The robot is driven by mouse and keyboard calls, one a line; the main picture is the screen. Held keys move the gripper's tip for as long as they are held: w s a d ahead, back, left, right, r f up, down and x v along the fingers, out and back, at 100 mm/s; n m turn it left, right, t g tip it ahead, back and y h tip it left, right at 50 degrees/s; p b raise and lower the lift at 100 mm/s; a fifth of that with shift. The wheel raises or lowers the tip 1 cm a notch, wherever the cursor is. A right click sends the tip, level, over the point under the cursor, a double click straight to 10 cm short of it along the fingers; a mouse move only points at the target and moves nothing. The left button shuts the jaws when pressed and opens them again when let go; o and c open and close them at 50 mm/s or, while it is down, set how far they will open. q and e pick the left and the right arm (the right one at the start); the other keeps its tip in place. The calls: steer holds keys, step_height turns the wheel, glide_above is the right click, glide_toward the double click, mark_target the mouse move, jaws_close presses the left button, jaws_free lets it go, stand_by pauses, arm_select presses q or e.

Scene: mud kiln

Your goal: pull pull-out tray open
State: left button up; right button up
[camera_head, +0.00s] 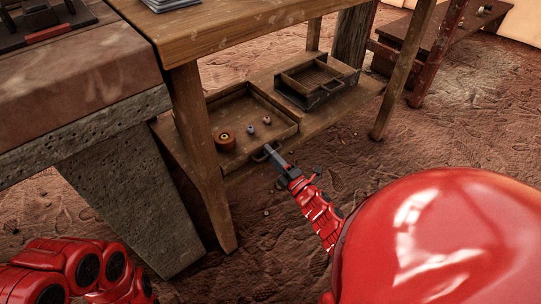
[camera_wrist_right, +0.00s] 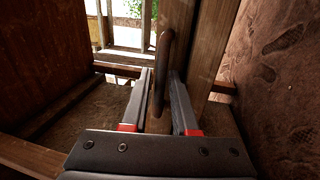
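The pull-out tray (camera_head: 285,128) is a shallow wooden tray on the lower shelf of the wooden table. My right gripper (camera_head: 272,152) reaches that handle from the front right. In the right wrist view the dark handle bar (camera_wrist_right: 163,65) stands between my two fingers (camera_wrist_right: 160,85), which are apart; firm contact on both sides does not show. My left arm shows at the bottom left, with its gripper out of view.
The table's front leg (camera_head: 205,150) is just left of the tray, beside a stone support (camera_head: 130,190). The dirt floor in front of the tray is clear apart from my arm.

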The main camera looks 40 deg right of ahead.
steer(key=shift+c, duration=0.2)
jaws_close()
stand_by(1.2)
